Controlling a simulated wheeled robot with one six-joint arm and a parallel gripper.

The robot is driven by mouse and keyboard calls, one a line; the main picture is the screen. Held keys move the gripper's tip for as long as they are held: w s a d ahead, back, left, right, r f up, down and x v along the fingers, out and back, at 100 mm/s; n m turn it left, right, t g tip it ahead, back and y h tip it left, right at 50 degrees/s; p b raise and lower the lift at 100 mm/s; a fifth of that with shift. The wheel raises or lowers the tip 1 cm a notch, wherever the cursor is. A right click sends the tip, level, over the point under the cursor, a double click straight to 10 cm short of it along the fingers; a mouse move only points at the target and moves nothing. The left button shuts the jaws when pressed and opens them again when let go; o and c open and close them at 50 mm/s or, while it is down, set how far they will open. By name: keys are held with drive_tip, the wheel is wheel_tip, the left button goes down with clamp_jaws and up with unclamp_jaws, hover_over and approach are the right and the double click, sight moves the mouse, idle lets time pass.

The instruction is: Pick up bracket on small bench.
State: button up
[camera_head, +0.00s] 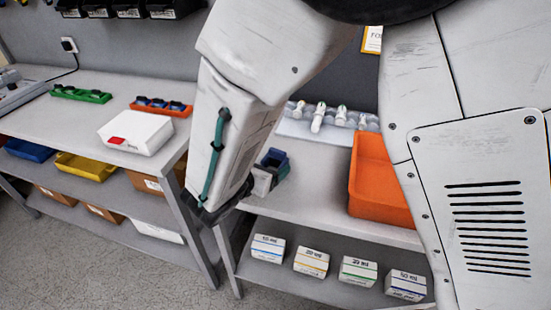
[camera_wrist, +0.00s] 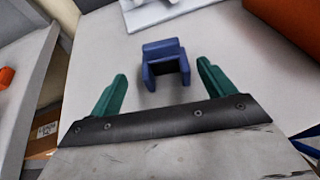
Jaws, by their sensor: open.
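The bracket looks like a small blue U-shaped piece (camera_wrist: 163,50) and lies on the pale bench top (camera_wrist: 215,35). In the wrist view it is just ahead of my gripper (camera_wrist: 160,88), between the lines of its two green fingers. The fingers are wide apart and empty, and do not touch it. In the head view a blue piece (camera_head: 274,158) shows just right of my arm's end on the small bench (camera_head: 312,190), partly hidden behind the arm.
An orange bin (camera_head: 380,185) stands right of the blue piece. A white rack with several syringe-like items (camera_head: 320,118) is behind. Labelled boxes (camera_head: 311,262) fill the lower shelf. The left bench (camera_head: 75,105) holds a white box (camera_head: 135,132) and green and orange racks.

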sight(276, 160)
drive_tip(key=x, duration=0.5)
drive_tip(key=shift+w+d+f, duration=0.1)
drive_tip(key=shift+d+f, duration=0.05)
drive_tip(key=shift+d, duration=0.25)
drive_tip(key=c, duration=1.1)
